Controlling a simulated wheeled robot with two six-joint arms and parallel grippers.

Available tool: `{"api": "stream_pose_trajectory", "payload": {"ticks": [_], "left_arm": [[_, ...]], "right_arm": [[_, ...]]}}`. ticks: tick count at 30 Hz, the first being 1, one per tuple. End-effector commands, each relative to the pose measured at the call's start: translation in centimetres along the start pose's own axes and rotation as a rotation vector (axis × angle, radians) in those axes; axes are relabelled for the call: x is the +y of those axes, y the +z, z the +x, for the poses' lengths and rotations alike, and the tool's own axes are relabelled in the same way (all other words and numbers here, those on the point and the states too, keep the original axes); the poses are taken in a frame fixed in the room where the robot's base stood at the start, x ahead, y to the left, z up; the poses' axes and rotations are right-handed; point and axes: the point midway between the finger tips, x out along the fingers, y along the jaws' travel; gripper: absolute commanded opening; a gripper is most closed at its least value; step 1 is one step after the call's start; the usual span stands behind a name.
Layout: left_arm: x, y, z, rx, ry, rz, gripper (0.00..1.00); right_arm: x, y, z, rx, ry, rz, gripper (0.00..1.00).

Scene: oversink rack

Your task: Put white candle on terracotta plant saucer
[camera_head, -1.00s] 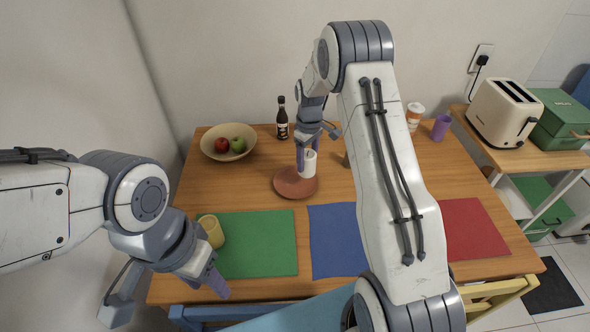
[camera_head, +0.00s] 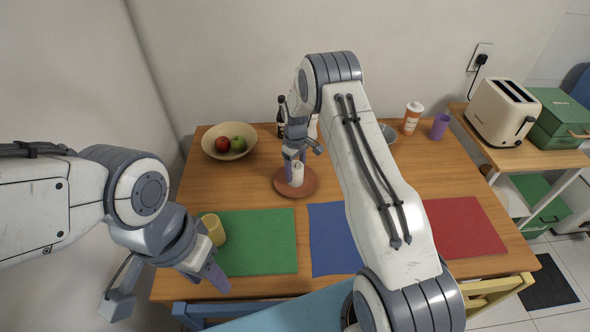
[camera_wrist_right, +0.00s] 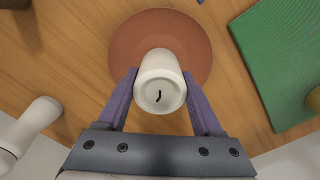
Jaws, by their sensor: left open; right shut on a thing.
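The white candle (camera_head: 297,173) is upright over the middle of the terracotta plant saucer (camera_head: 311,185) in the head view. My right gripper (camera_head: 294,168) is shut on the candle, with a purple finger on each side. In the right wrist view the candle (camera_wrist_right: 160,85) shows its dark wick, between the fingers of the right gripper (camera_wrist_right: 163,92), with the saucer (camera_wrist_right: 180,30) beneath. I cannot tell whether the candle's base touches the saucer. My left gripper (camera_head: 215,280) is open and empty near the table's front left edge.
A yellow cup (camera_head: 213,229) stands on the green mat (camera_head: 262,243). A fruit bowl (camera_head: 218,153) and a dark bottle (camera_head: 281,118) are at the back. A blue mat (camera_head: 332,240) and a red mat (camera_head: 463,228) lie in front. A metal bowl (camera_head: 388,134) shows behind my right arm.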

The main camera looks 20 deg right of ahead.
Motion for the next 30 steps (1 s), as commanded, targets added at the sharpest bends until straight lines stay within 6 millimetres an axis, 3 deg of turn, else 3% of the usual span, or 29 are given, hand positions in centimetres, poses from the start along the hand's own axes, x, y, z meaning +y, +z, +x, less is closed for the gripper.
{"api": "stream_pose_trajectory", "payload": {"ticks": [1,3,16,30], "left_arm": [[0.0,0.0,0.1,0.000,0.000,0.000,0.50],[0.0,0.0,0.0,0.000,0.000,0.000,0.50],[0.0,0.0,0.1,0.000,0.000,0.000,0.50],[-0.1,0.1,1.8,0.000,0.000,0.000,0.50]], "right_arm": [[0.0,0.0,0.1,0.000,0.000,0.000,0.79],[0.0,0.0,0.1,0.000,0.000,0.000,0.98],[0.1,0.0,-0.9,0.001,0.001,0.000,0.98],[0.0,0.0,-10.1,0.002,0.001,0.000,0.98]]}}
